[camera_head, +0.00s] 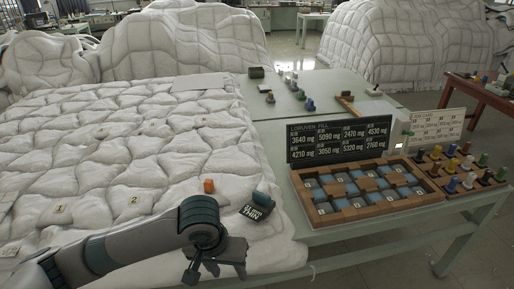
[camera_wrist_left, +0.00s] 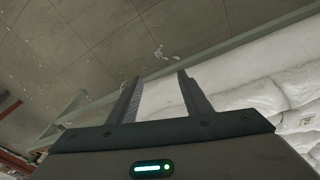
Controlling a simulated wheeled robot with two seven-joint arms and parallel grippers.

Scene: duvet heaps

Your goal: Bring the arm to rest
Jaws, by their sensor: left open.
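My left arm comes in from the lower left of the head view, above the near edge of the quilted white duvet (camera_head: 105,135). My left gripper (camera_head: 195,272) hangs at its end, beside the duvet's front right corner. In the left wrist view its two fingers (camera_wrist_left: 160,88) stand apart with nothing between them. Beyond them show the floor, a pale table rail and the duvet's edge (camera_wrist_left: 275,95). My right gripper is in neither view.
An orange block (camera_head: 208,185) and a dark labelled block with a teal top (camera_head: 260,205) lie on the duvet near my arm. A wooden tray with compartments (camera_head: 355,212), a black number board (camera_head: 338,143) and several coloured pegs (camera_head: 465,165) stand to the right. Bare floor (camera_head: 400,262) shows at lower right.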

